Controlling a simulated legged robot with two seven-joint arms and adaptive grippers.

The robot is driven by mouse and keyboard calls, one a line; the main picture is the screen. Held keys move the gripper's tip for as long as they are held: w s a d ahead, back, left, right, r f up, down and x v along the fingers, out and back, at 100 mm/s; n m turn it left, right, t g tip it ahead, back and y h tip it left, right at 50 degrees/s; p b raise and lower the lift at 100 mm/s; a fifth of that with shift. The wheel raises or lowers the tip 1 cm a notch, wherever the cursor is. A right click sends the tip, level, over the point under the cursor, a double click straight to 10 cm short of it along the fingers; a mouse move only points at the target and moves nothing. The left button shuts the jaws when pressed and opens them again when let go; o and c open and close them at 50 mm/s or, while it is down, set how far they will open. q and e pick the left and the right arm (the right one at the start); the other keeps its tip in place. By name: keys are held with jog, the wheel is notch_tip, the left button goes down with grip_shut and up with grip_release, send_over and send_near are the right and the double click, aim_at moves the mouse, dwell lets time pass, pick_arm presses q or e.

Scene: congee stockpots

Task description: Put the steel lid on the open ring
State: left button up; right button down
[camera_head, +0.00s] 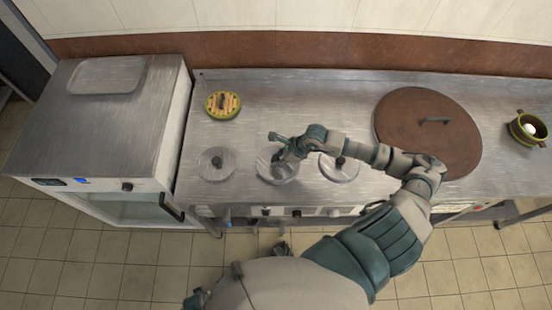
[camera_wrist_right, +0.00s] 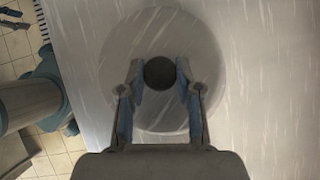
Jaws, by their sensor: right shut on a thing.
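My right gripper (camera_head: 279,154) is over the middle of three round steel lids in a row near the counter's front edge. In the wrist view its two fingers (camera_wrist_right: 160,76) are shut on the dark knob (camera_wrist_right: 160,72) of the steel lid (camera_wrist_right: 115,65). The same lid shows in the head view (camera_head: 280,176), partly covered by the gripper. I cannot tell whether it rests on something or hangs just above. No separate open ring can be made out. My left gripper is not clearly in view.
Similar lids sit to the left (camera_head: 216,171) and right (camera_head: 341,175). A large brown lid (camera_head: 400,130) lies on the right of the steel counter (camera_head: 300,95). A yellow-green round item (camera_head: 222,104) is behind, and a green pot (camera_head: 519,131) stands far right.

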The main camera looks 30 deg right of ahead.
jog(key=shift+d+f, duration=0.2)
jog(key=shift+d, duration=0.75)
jog(key=shift+d+f, duration=0.15)
jog(key=shift+d, duration=0.25)
jog(key=shift+s+a, duration=0.1)
jog(key=shift+a, duration=0.1)
jog(key=shift+a+r, duration=0.2)
jog(key=shift+a, duration=0.95)
jog(key=shift+a+r, duration=0.1)
jog(key=shift+d, duration=0.6)
jog(key=shift+d+f, duration=0.25)
jog(key=shift+d, duration=0.35)
jog(key=shift+a+r, duration=0.2)
jog(key=shift+a, duration=0.55)
jog(key=shift+d+f+b, duration=0.3)
jog(key=shift+d+f, duration=0.1)
jog(key=shift+d, duration=0.25)
jog(key=shift+a+r+p, duration=0.35)
jog(key=shift+a+r, duration=0.15)
jog(key=shift+r, duration=0.4)
jog(key=shift+d, duration=0.45)
pick_arm(q)
jog(key=shift+d+r, duration=0.45)
jog(key=shift+d, duration=0.25)
